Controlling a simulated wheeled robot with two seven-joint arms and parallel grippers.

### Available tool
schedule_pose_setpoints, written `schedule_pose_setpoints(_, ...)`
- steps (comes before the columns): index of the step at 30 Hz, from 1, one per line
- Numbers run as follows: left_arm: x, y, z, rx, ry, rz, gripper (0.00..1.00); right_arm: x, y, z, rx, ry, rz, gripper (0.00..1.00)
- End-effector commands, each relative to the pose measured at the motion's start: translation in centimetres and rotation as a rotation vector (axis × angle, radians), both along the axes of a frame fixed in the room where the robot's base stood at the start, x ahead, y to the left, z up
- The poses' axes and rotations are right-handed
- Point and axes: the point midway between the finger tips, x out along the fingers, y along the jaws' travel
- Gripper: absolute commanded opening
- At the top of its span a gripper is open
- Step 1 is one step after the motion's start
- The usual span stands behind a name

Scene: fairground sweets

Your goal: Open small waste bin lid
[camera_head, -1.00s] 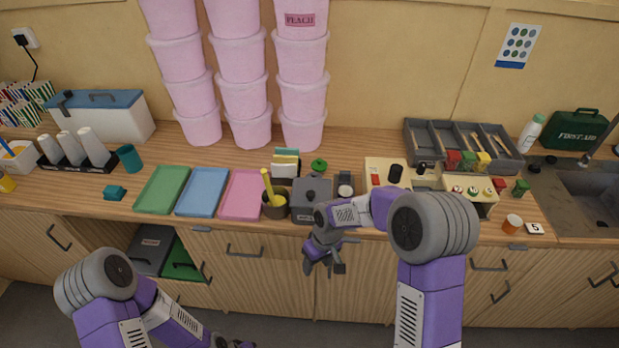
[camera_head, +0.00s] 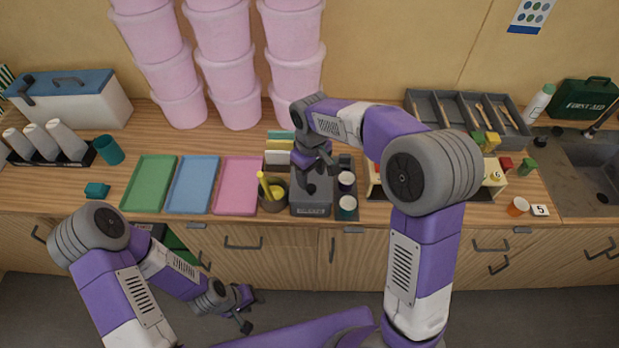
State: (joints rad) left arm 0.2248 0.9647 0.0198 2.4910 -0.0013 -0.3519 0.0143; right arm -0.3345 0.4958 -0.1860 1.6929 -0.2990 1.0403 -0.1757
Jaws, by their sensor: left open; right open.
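A small dark grey bin with a label on its front (camera_head: 311,203) stands on the counter near its front edge, right of the pink tray. My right gripper (camera_head: 316,161) is open and reaches over the top and back of this bin from above. It hides part of the bin's top, so I cannot tell whether the lid is shut or raised, or whether the gripper touches it. My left gripper (camera_head: 243,309) is open and empty, low in front of the cabinets, well away from the bin.
A dark cup with a yellow-handled tool (camera_head: 273,197) stands close left of the bin. Small jars (camera_head: 347,206) stand close on its right. Green, blue and pink trays (camera_head: 238,186) lie further left. Stacked pink tubs (camera_head: 294,65) stand behind. My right forearm covers part of the right counter.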

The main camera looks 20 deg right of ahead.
Motion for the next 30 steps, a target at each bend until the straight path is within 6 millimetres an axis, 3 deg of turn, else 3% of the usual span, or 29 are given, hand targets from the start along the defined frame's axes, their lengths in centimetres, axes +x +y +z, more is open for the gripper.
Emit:
schedule_pose_setpoints(3, 0.0, 0.0, -0.2, 0.0, 0.0, 0.0, 0.43, -0.1, 0.0, -2.2, -0.001, 0.004, 0.0, 0.57)
schedule_pose_setpoints(9, 0.0, 0.0, -0.3, 0.0, -0.001, 0.0, 0.43, 0.0, 0.0, -4.4, -0.001, 0.002, -0.001, 0.57)
schedule_pose_setpoints(20, 0.0, 0.0, -0.3, 0.0, -0.001, 0.0, 0.43, 0.0, 0.0, -4.9, 0.0, 0.0, -0.001, 0.55)
schedule_pose_setpoints(30, 0.0, 0.0, -0.3, 0.0, -0.001, 0.0, 0.43, 0.0, 0.0, -4.8, 0.0, 0.0, -0.001, 0.03)
